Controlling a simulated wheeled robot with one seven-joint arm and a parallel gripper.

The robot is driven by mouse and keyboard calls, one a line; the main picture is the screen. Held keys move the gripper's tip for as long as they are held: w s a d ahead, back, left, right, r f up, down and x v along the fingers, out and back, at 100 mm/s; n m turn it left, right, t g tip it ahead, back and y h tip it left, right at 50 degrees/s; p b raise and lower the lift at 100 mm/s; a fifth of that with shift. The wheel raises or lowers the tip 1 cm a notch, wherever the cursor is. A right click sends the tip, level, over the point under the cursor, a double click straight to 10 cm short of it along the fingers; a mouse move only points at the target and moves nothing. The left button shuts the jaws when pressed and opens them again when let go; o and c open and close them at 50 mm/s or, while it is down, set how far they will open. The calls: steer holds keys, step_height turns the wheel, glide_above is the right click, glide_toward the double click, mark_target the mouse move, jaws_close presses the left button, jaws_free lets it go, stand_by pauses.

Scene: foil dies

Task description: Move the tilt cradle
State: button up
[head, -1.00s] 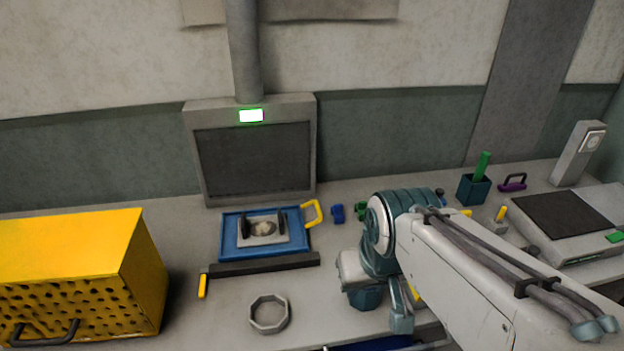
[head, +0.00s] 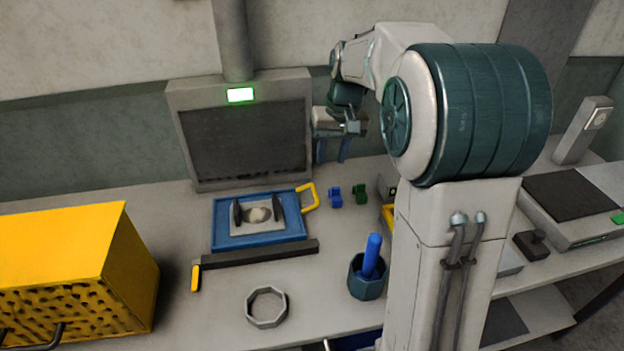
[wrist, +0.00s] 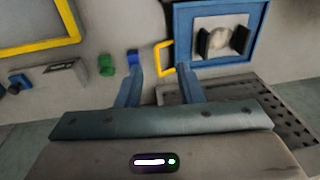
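The tilt cradle appears to be the blue tray (head: 222,233) with a yellow loop handle (head: 314,197) at its right. On it a pale plate bears two dark uprights with a pale rounded piece between them. The tray lies flat on the bench in front of the grey screen. My gripper (head: 331,152) is above and behind the handle, pointing down, empty and apart from everything. In the wrist view its two blue fingers (wrist: 157,72) are spread, with the handle (wrist: 163,58) beyond the gap and the blue tray (wrist: 180,45) at upper right.
A dark bar (head: 258,254) with a yellow end lies in front of the tray. Blue (head: 335,197) and green (head: 360,194) clips lie to its right. A grey ring (head: 266,305), a cup (head: 367,283) and a yellow perforated box (head: 75,270) stand nearer. The grey screen (head: 245,140) rises behind.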

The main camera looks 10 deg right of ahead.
steer(key=g, duration=0.1)
glide_toward(316, 194)
steer(key=shift+y, duration=0.3)
steer(key=f, duration=0.2)
steer(key=f+p, duration=0.1)
steer(key=f, duration=0.2)
steer(key=a+f+p, duration=0.1)
steer(key=f, duration=0.2)
steer(key=shift+c, duration=0.3)
jaws_close()
